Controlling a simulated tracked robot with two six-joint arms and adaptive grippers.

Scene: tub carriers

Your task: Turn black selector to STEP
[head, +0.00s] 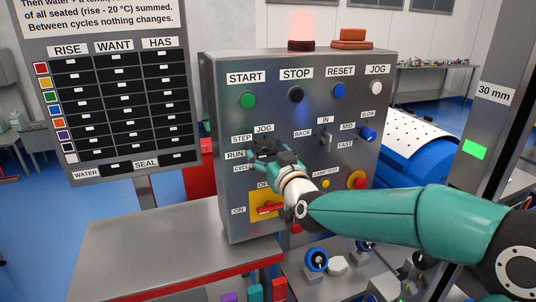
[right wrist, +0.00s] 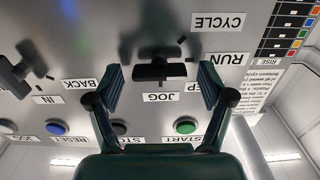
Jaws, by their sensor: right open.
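The black selector (right wrist: 158,70) is on the grey panel among the labels STEP, JOG, RUN and CYCLE. In the right wrist view, which is upside down, its dark bar lies between my two fingers. I cannot tell which label it points to. My right gripper (head: 272,152) is open in front of the selector and mostly hides it in the head view. In the right wrist view my gripper (right wrist: 160,78) has one finger on each side of the bar, with gaps. The STEP label (head: 242,139) is left of the gripper in the head view. My left gripper is out of view.
Above the gripper are a green START button (head: 248,100), a black STOP button (head: 296,94) and a blue RESET button (head: 339,90). To its right are a BACK/IN lever (head: 326,136) and a blue speed knob (head: 368,134). A red-handled switch (head: 268,208) is just below.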

